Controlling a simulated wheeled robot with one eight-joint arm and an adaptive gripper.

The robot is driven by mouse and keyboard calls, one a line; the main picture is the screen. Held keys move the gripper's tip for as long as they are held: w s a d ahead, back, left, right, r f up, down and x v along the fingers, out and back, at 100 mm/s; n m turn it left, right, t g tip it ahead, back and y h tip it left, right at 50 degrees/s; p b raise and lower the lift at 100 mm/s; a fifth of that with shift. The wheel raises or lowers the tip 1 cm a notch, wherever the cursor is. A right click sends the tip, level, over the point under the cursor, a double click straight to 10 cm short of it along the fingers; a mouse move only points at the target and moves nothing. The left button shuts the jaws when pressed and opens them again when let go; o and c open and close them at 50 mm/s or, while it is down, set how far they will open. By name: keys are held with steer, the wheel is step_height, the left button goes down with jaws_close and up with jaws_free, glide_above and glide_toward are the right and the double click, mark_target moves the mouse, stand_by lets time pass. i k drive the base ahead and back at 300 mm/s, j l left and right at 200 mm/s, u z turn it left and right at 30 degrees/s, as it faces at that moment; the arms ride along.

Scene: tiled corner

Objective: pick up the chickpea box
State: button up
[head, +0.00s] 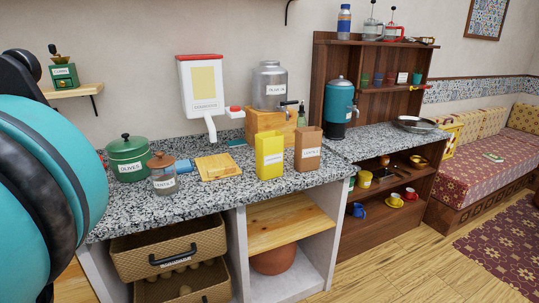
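A yellow upright box (269,157) stands near the front edge of the speckled granite counter (220,197). Its small label may read chickpeas, but the print is too small to be sure. A brown upright box (308,150) with a label that seems to read lentils stands just right of it, with a narrow gap between them. The teal and black links of my arm fill the left side of the head view. My gripper is not in view.
A green olives pot (127,160), a lidded jar (162,175) and a wooden board (217,167) stand left of the yellow box. A water dispenser on a wooden stand (265,125) is behind it. Bare counter lies in front of the board. Baskets and shelves are below.

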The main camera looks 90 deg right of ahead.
mark_target(268, 146)
steer(key=k+l+z, duration=0.15)
steer(key=z, duration=0.2)
steer(key=k+l+z, duration=0.35)
steer(key=z, duration=2.55)
steer(key=k+j, duration=0.05)
